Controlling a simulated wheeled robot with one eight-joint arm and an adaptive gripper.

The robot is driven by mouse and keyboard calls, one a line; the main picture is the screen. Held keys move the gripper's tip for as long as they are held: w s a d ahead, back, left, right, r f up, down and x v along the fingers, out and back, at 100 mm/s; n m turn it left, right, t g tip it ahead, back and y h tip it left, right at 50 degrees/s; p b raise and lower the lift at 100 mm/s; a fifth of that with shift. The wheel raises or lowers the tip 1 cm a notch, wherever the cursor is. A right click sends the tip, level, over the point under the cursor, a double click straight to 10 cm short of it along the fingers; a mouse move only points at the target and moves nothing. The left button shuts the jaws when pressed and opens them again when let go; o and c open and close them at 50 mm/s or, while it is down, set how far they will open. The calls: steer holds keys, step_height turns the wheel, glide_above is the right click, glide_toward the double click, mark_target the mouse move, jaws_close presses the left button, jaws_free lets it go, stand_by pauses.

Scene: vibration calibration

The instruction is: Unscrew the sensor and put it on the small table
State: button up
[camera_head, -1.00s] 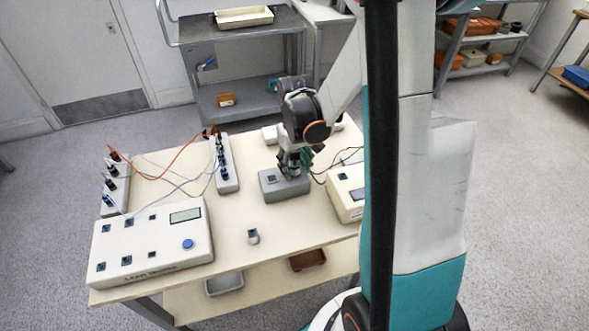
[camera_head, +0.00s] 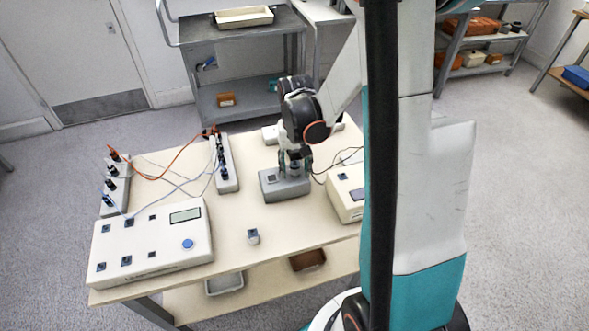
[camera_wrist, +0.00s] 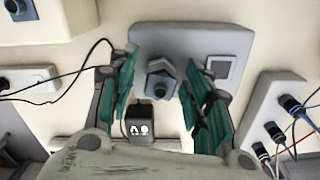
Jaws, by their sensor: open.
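The sensor (camera_wrist: 162,80), a grey part with a hexagonal body and round top, stands on a grey block (camera_wrist: 185,40) in the wrist view. My gripper (camera_wrist: 160,92) is open, with its green fingers on either side of the sensor and visible gaps between. In the head view, my gripper (camera_head: 293,166) is low over the right part of the block (camera_head: 287,190) on the white table (camera_head: 220,268); the fingers mostly hide the sensor there. I cannot tell which surface is the small table.
A large console (camera_head: 150,245) is at the table's left front, and a smaller instrument (camera_head: 345,197) is right of the block. A connector strip (camera_head: 224,165) with cables stands left of it. A grey cart (camera_head: 240,30) stands behind.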

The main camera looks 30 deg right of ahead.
mark_target(296, 162)
jaws_close()
steer(key=shift+n, duration=2.1)
steer(key=n, duration=0.4)
steer(key=shift+r, duration=0.4)
steer(key=shift+r+p, duration=1.35)
steer(key=shift+r, duration=0.3)
steer(key=shift+f, duration=0.1)
